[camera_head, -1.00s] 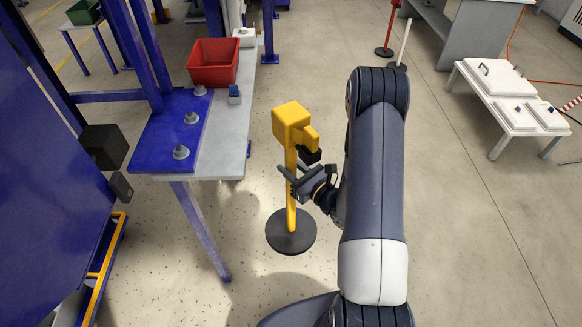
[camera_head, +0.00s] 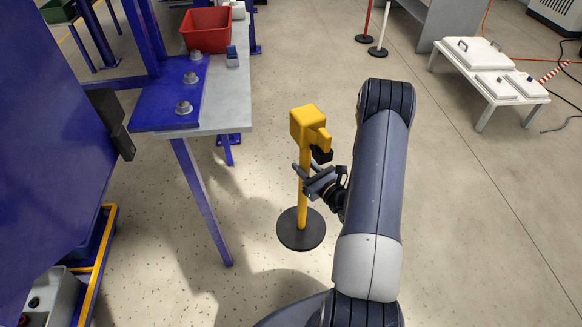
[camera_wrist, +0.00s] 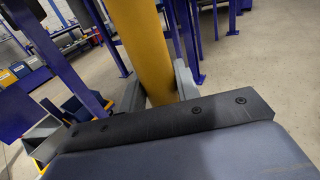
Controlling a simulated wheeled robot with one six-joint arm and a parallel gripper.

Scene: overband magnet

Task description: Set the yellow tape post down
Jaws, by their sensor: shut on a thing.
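The yellow tape post (camera_head: 303,190) stands upright in the head view, with a yellow box-shaped head on top and a round black base (camera_head: 300,229) at the bottom. My gripper (camera_head: 305,181) is shut around the middle of its pole from the right. In the wrist view the yellow pole (camera_wrist: 146,50) runs between the two grey fingers of my gripper (camera_wrist: 160,97). I cannot tell whether the base touches the floor or hangs just above it.
A grey-topped bench with a blue plate (camera_head: 180,95) and a red bin (camera_head: 207,29) stands to the left. A low table with white lids (camera_head: 492,73) stands at the right. A red post (camera_head: 365,22) and a white post (camera_head: 380,30) stand behind. Floor is clear around the base and right.

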